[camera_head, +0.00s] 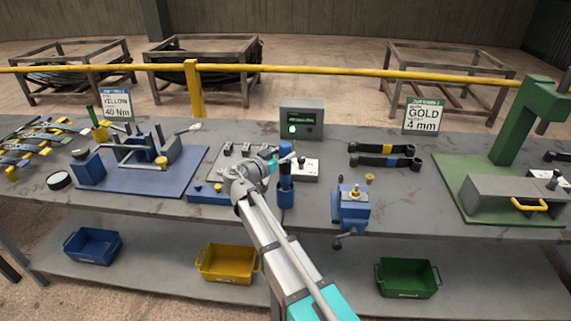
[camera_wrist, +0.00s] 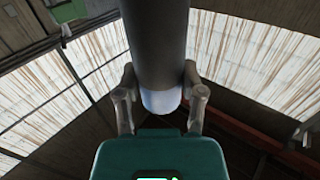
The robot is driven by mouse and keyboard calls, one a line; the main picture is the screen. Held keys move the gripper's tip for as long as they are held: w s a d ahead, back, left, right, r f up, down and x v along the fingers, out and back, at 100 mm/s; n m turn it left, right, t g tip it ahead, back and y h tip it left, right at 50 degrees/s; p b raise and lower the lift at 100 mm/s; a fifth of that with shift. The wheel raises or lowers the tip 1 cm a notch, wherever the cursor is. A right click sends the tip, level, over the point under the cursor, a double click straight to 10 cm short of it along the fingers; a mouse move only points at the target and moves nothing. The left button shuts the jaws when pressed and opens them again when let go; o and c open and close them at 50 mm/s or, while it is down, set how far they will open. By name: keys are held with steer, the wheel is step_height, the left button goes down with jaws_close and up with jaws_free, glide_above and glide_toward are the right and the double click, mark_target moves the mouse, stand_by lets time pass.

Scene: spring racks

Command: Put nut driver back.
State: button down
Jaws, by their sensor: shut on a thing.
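The nut driver (camera_head: 286,150) appears as an upright blue handle with a darker middle, just right of my gripper (camera_head: 271,165) in the head view. A blue upright piece (camera_head: 286,194) shows directly below it; I cannot tell whether the driver is seated in it or only held above it. In the wrist view my gripper (camera_wrist: 160,88) is shut on a thick dark cylinder (camera_wrist: 157,45) with a pale blue end, one finger on each side. This fits the nut driver. Its contact with the fingers is partly hidden in the head view.
A blue vise-like fixture (camera_head: 352,208) stands to the right. A grey control box (camera_head: 302,118) with a green light stands behind. A blue fixture plate (camera_head: 130,180) is left, a green press (camera_head: 510,125) right. Yellow (camera_head: 228,264) and green (camera_head: 407,278) bins sit on the lower shelf.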

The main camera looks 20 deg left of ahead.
mark_target(281, 165)
steer(key=shift+f+b, duration=1.75)
steer(key=shift+f, duration=0.15)
steer(key=shift+c, duration=1)
jaws_free()
steer(key=shift+s, duration=0.2)
steer(key=v, duration=1.1)
steer(key=shift+s+a, duration=0.25)
steer(key=shift+s, duration=0.05)
